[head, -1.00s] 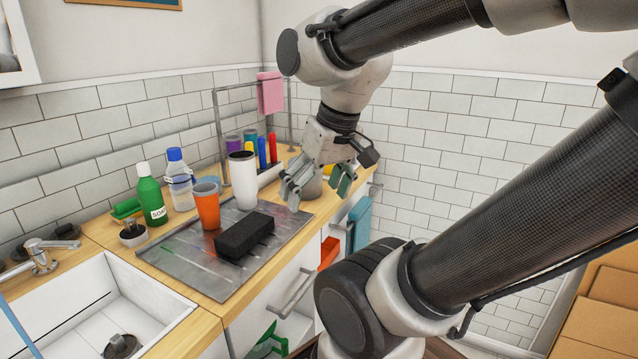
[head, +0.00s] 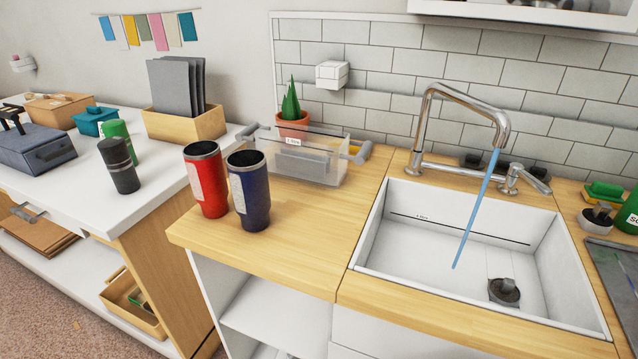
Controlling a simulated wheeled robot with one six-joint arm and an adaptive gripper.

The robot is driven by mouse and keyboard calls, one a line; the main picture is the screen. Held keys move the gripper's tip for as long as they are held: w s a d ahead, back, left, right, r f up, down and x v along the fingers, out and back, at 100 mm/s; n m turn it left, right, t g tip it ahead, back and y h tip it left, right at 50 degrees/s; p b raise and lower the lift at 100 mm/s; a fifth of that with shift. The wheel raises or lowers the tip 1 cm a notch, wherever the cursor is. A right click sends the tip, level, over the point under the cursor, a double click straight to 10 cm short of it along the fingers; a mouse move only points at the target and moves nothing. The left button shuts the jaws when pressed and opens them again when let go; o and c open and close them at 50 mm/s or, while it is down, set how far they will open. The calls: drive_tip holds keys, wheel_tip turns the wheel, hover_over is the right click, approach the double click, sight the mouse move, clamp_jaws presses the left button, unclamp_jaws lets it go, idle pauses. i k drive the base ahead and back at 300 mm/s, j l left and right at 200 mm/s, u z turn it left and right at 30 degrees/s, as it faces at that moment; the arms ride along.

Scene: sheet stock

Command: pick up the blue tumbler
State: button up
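The blue tumbler (head: 250,192) stands upright near the front left part of the wooden counter (head: 300,255). It is dark blue with a steel rim, a dark top and a pale label. A red tumbler (head: 207,180) of similar shape stands close at its left. My gripper is outside the current head view, so its state does not show.
A clear bin (head: 318,165) with grey handles and a potted plant (head: 291,118) stand behind the tumblers. A sink (head: 460,245) with running water is at the right. A lower white table (head: 165,172) with a dark bottle (head: 119,165) is at the left. The counter's front is clear.

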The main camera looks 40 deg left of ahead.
sight(246, 169)
drive_tip(key=u, duration=2.15)
